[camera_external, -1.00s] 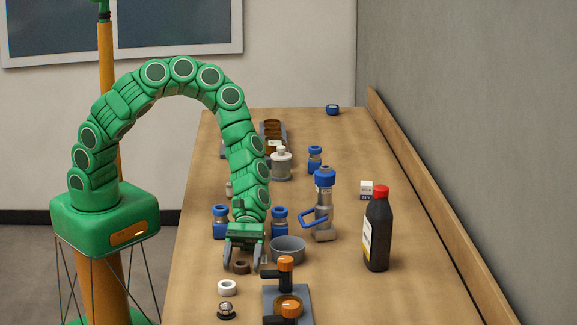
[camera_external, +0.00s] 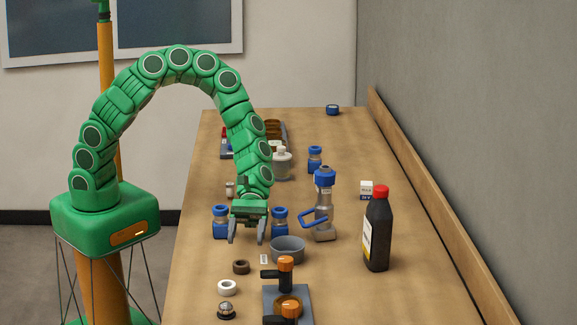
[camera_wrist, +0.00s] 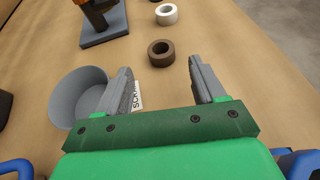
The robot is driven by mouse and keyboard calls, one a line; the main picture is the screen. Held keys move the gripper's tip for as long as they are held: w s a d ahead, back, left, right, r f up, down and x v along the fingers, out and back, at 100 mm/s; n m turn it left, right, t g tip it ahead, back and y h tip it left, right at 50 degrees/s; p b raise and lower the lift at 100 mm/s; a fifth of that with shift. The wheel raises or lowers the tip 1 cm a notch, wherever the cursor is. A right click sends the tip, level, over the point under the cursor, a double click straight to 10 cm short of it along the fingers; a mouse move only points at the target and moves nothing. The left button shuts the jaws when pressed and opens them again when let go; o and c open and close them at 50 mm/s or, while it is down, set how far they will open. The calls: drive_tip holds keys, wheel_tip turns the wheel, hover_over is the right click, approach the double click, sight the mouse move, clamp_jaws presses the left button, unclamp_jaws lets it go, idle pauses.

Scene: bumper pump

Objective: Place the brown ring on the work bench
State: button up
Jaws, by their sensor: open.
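The brown ring (camera_external: 241,267) lies flat on the wooden work bench (camera_external: 350,295), near its left edge. In the wrist view the brown ring (camera_wrist: 161,53) is beyond my fingertips, and nothing touches it. My gripper (camera_external: 247,238) is open and empty, raised above the bench and farther back than the ring. In the wrist view my gripper (camera_wrist: 160,65) shows its two grey fingers spread apart.
A white ring (camera_external: 227,287) and a small dark-based knob (camera_external: 226,310) lie nearer the front. A grey bowl (camera_external: 287,249) and a grey fixture with orange knobs (camera_external: 286,285) stand to the right. Blue-capped jars (camera_external: 280,221) flank my gripper. A dark bottle (camera_external: 377,232) stands farther right.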

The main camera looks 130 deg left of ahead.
drive_tip(key=shift+v, duration=2.05)
